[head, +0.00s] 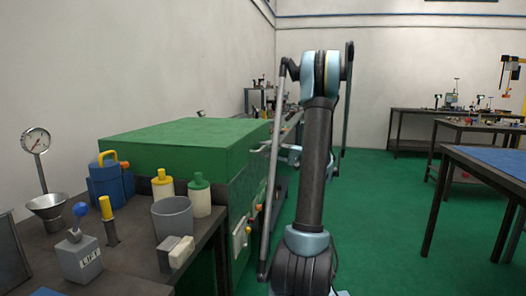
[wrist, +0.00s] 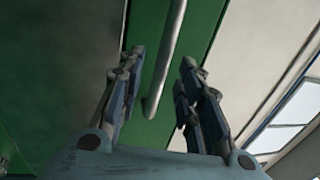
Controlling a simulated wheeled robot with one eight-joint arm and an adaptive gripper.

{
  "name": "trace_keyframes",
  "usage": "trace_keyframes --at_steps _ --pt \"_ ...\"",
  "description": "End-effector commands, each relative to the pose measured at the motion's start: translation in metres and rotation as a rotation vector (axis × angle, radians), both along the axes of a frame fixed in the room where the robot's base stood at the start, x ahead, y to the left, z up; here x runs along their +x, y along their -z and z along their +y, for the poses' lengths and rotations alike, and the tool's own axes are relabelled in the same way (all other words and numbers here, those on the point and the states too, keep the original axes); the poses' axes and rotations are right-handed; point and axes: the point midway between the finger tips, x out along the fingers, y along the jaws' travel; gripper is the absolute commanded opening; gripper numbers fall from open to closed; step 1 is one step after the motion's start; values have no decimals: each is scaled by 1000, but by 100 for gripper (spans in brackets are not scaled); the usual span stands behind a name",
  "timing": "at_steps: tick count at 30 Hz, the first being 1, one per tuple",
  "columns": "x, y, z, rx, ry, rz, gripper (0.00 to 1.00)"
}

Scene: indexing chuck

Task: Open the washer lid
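The washer appears to be the large green box (head: 185,135) left of my arm in the head view; its flat top looks closed. In the wrist view a green surface (wrist: 200,42) lies ahead, with a pale grey bar (wrist: 166,60) running down across it. My gripper (wrist: 158,78) is open, one finger on each side of the bar's lower part. No contact with the bar is visible, and the depth between them is hard to judge. In the head view my arm hides most of the gripper.
A blue-topped table (head: 492,165) stands at the right. Green floor (head: 385,215) is clear between.

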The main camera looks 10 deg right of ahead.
Motion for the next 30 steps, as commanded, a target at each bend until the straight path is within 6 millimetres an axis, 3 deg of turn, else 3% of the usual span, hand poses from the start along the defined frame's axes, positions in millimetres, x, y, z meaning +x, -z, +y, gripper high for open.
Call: trace_keyframes --at_steps 7,20,24,30 --pt "10 -6 26 0 -2 0 33" --pt "13 -7 32 0 0 -1 33" --pt "13 -7 32 0 0 -1 1" --pt "13 -6 32 -1 0 -1 0"
